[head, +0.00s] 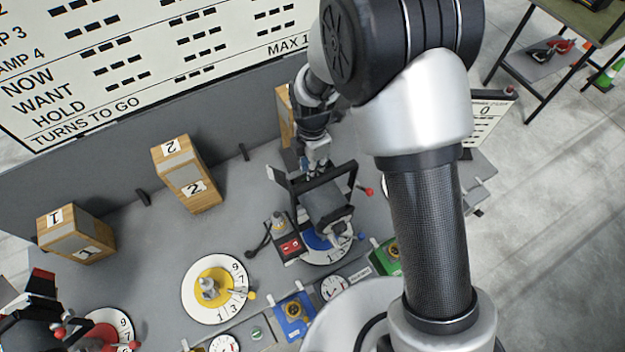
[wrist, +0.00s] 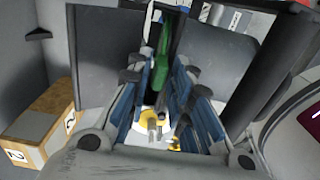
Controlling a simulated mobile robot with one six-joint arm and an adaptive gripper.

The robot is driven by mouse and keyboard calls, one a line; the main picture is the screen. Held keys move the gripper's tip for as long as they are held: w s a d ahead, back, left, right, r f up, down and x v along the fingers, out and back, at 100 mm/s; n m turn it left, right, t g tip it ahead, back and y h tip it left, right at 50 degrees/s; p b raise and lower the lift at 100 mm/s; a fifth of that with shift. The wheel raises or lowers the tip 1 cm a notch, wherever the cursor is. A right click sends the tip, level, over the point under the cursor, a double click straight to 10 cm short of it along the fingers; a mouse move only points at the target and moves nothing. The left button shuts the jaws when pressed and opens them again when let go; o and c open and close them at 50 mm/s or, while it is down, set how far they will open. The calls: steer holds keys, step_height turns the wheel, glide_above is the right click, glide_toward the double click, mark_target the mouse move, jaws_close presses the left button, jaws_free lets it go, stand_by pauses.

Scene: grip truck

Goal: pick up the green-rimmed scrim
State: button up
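A narrow green piece (wrist: 162,58), which looks like the scrim's rim seen nearly edge-on, shows in the wrist view between dark panels. Its face is not visible, and I cannot make the scrim out in the head view. My gripper (wrist: 160,95) is open, with blue-padded fingers apart on either side of the view. The green piece lies beyond the gap between them, and I see no contact. In the head view my gripper (head: 316,165) is just above a grey lamp with black flaps (head: 327,203), over the blue dial (head: 322,240).
Wooden boxes marked 1 (head: 76,235) and 2 (head: 186,172) stand along the grey back wall. A yellow dial (head: 212,287) and a red dial (head: 103,333) are to the left. A green box (head: 386,258) lies right.

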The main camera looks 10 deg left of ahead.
steer(key=shift+c, duration=0.2)
jaws_close()
step_height(320, 180, up, 20)
steer(key=b, duration=0.1)
stand_by(0.8)
